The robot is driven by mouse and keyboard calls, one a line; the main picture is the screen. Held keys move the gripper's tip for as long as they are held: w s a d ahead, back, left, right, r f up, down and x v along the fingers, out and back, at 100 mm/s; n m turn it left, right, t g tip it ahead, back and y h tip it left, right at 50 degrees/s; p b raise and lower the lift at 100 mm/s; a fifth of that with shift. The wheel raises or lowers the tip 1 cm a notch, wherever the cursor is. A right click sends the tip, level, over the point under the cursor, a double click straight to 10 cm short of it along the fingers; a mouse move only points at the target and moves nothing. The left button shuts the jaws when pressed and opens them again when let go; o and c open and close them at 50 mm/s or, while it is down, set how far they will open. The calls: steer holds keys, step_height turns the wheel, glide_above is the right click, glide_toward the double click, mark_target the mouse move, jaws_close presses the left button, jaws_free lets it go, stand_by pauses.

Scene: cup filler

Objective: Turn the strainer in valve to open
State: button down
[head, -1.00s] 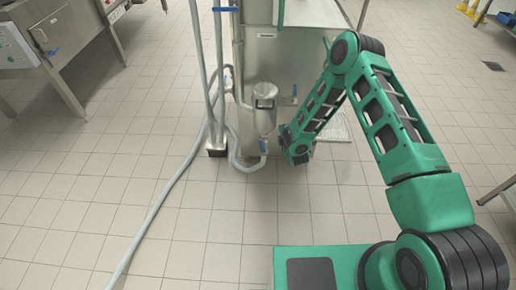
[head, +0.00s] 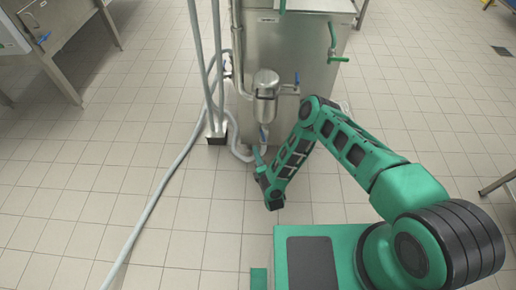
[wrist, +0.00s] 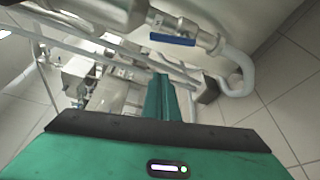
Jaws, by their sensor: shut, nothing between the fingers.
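The strainer (head: 266,84) is an upright steel cylinder on the front of the steel machine. A valve with a blue handle (head: 297,79) sits on the pipe at its right. Another blue-handled valve (wrist: 172,39) shows in the wrist view, on the pipe leading to a grey hose. Its handle lies roughly along the pipe there. I cannot tell which one is the strainer in valve. My gripper (head: 257,154) is low in front of the strainer's bottom end. In the wrist view its green fingers (wrist: 162,96) are shut and empty, apart from the blue handle.
The steel machine (head: 308,110) stands behind the strainer, with a green-handled valve (head: 332,42) on it. Grey pipes and a long hose (head: 160,200) run at the left, the hose across the tiled floor. A steel table (head: 62,40) stands far left. Floor in front is clear.

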mark_target(263, 136)
steer(key=w+d, duration=0.1)
steer(key=w, duration=0.7)
steer(key=shift+r, duration=0.2)
stand_by(0.4)
